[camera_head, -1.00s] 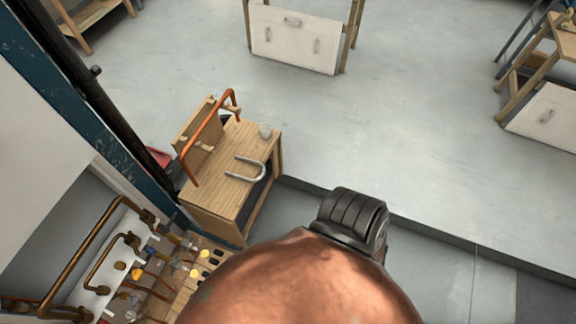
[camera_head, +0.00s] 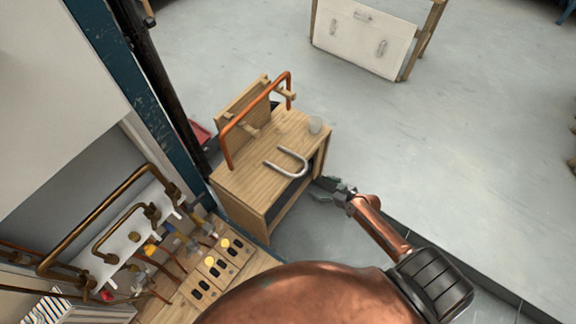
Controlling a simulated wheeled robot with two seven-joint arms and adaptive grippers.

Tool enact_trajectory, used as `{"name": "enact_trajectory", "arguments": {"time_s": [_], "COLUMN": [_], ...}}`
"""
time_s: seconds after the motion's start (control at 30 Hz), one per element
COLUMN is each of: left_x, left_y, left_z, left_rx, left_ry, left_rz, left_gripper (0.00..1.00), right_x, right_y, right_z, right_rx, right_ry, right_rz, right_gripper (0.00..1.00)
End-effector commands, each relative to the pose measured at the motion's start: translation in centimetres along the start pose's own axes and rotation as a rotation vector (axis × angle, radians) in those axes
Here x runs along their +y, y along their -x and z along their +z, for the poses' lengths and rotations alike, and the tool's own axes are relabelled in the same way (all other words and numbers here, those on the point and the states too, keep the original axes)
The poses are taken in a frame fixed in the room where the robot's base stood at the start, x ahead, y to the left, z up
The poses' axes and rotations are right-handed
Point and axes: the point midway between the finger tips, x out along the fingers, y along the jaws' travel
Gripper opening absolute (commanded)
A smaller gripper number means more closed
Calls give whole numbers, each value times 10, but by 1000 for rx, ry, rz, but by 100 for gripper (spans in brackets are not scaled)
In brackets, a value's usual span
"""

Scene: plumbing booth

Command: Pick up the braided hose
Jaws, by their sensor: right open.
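A grey U-shaped piece, which looks like the braided hose (camera_head: 284,171), lies on top of a small wooden bench (camera_head: 240,184) in the head view. Its bend points right and its two ends point left. My right gripper (camera_head: 322,190) is open and empty, just right of the bench's front right corner. It is apart from the hose, and how its height compares cannot be told. My copper-coloured right arm comes in from the bottom. My left gripper is not in view.
A panel of pipes and valves (camera_head: 130,236) is at lower left. The floor to the right is open.

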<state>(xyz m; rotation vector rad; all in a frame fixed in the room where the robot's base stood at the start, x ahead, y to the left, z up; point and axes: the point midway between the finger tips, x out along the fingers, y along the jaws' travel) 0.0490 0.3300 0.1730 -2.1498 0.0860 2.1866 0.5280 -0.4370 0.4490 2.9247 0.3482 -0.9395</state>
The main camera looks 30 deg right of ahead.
Motion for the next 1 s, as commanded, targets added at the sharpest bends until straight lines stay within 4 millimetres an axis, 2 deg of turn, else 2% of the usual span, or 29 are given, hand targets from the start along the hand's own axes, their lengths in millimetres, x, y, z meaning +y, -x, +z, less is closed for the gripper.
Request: {"name": "enact_trajectory", "arguments": {"time_s": [0.03, 0.1, 0.2, 0.3, 0.57, 0.8, 1.0], "left_x": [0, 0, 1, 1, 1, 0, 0], "left_y": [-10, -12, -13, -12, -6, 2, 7], "left_z": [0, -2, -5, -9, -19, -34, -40], "left_rx": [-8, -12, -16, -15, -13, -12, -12], "left_ry": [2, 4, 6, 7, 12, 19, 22], "left_rz": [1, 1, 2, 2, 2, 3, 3], "left_gripper": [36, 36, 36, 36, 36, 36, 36], "right_x": [-5, -14, -25, -32, -37, -46, -48], "right_y": [-7, -8, -5, -7, -32, -65, -77], "right_z": [-32, -74, -111, -129, -137, -141, -144], "right_rx": [61, 130, 194, 222, 227, 225, 224], "right_ry": [29, 57, 86, 97, 97, 96, 96], "right_rz": [-35, -76, -114, -132, -133, -133, -133], "right_gripper": [83, 88, 95, 100, 100, 100, 100]}}
